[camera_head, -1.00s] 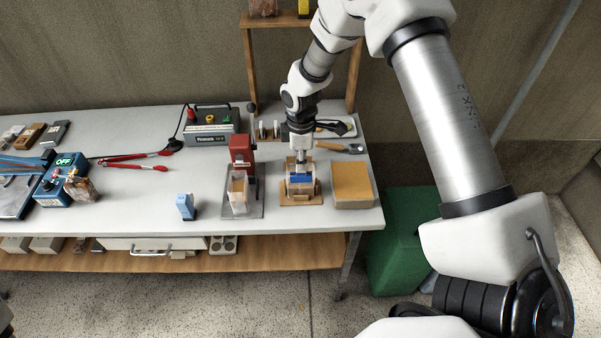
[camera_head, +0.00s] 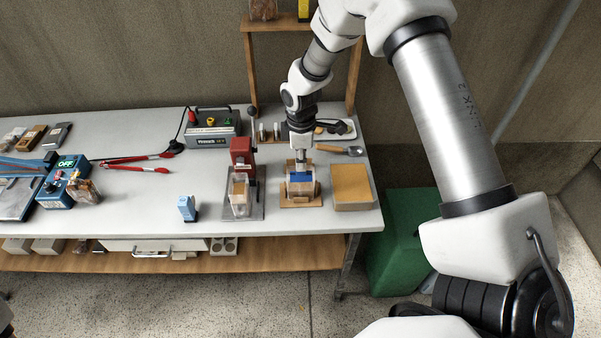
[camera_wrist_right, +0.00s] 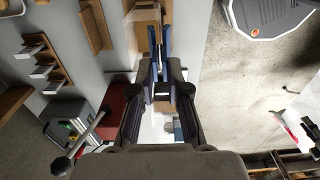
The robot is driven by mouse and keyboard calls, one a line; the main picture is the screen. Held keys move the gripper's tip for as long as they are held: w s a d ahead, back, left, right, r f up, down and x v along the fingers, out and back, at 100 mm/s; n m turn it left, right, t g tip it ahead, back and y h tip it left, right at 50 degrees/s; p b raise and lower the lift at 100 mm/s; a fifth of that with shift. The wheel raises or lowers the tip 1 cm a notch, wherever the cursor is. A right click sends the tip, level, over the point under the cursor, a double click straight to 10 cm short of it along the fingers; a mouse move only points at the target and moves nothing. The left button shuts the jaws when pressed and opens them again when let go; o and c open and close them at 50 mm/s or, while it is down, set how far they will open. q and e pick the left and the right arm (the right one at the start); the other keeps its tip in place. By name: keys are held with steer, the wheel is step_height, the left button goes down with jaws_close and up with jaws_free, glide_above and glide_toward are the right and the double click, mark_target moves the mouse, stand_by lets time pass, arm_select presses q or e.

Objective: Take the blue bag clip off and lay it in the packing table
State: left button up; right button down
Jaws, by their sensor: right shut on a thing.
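The blue bag clip (camera_head: 301,178) is at the top of a small clear bag (camera_head: 300,190) on a wooden stand (camera_head: 287,204) near the packing table's (camera_head: 130,207) right end. My right gripper (camera_head: 302,168) points down from above and is shut on the clip. In the right wrist view, the clip (camera_wrist_right: 167,42) shows as a blue strip at the gripper's (camera_wrist_right: 161,75) dark fingers. I cannot tell whether the clip is clear of the bag. My left gripper is not in view.
A red press (camera_head: 241,152) stands close left of the stand, and a tan-topped box (camera_head: 352,184) close right. A small light-blue carton (camera_head: 187,207) stands farther left. Bare tabletop lies around the carton. A wooden shelf frame (camera_head: 250,65) rises behind.

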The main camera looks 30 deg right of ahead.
steer(key=shift+r+p, duration=1.85)
steer(key=shift+r, duration=0.5)
steer(key=c, duration=1.9)
jaws_free()
steer(key=shift+o, duration=0.6)
steer(key=o, duration=0.5)
